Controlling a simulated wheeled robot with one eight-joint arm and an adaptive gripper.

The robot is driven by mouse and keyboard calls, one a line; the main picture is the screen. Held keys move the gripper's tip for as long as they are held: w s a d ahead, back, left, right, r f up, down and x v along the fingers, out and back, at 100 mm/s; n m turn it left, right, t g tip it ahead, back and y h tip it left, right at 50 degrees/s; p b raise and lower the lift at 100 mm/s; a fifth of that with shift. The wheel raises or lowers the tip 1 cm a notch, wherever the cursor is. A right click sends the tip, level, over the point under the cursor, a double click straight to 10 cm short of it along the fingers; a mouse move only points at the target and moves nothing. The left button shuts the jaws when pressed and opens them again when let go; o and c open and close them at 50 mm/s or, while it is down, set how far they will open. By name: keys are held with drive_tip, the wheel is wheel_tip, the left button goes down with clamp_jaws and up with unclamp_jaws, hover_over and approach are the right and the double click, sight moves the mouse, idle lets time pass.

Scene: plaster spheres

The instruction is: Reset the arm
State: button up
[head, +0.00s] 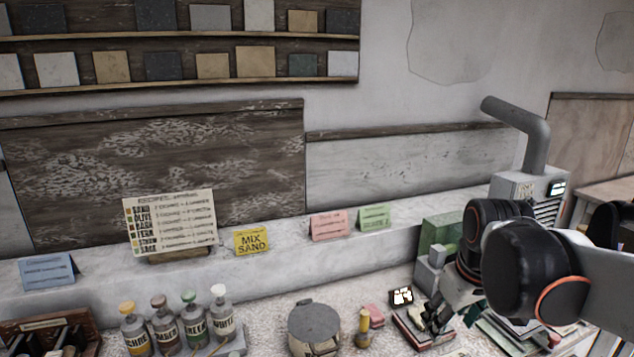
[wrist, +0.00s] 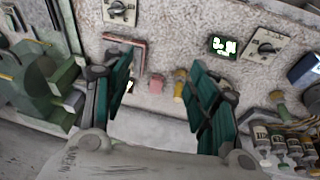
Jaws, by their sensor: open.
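My gripper (wrist: 162,95) shows in the wrist view with its two green-padded fingers spread apart and nothing between them. In the head view my gripper (head: 436,312) is at the lower right, over the worktop and partly hidden by my own arm. Past the open fingers in the wrist view are a pink block (wrist: 157,86) and a small yellow-topped object (wrist: 180,84) on the worktop. No plaster sphere can be made out in either view.
A row of labelled bottles (head: 193,320) and a grey-lidded jar (head: 314,325) stand on the speckled worktop (head: 265,318). A green box (head: 440,232) and a grey machine with a pipe (head: 530,185) stand near my arm. Cards and a recipe board (head: 170,225) line the ledge.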

drive_tip(key=s+a+f+m+t, duration=0.2)
drive_tip(key=s+a+m+t, duration=0.1)
drive_tip(key=s, duration=0.9)
drive_tip(key=shift+a+t, duration=0.3)
drive_tip(key=shift+a, duration=0.3)
